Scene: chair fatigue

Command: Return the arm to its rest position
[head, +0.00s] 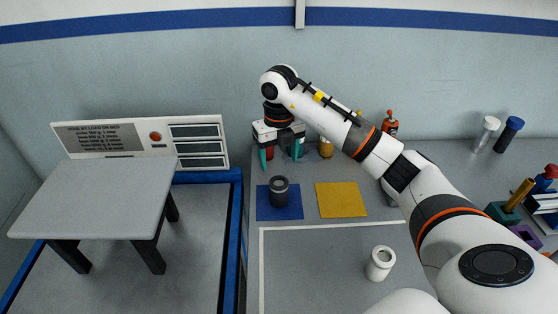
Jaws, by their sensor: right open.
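My right arm reaches in from the lower right of the head view. Its gripper (281,156) is at the back of the grey bench, pointing down, with its teal fingertips apart and nothing seen between them. It is behind a dark grey cylinder (279,190) that stands upright on a blue mat (265,209). A small red item (269,153) shows partly behind the gripper. My left gripper is not in view.
A yellow mat (341,200) lies bare beside the blue one. A yellow item (326,148) and a red-topped bottle (390,124) stand at the back. A small grey table (105,198) is on the left.

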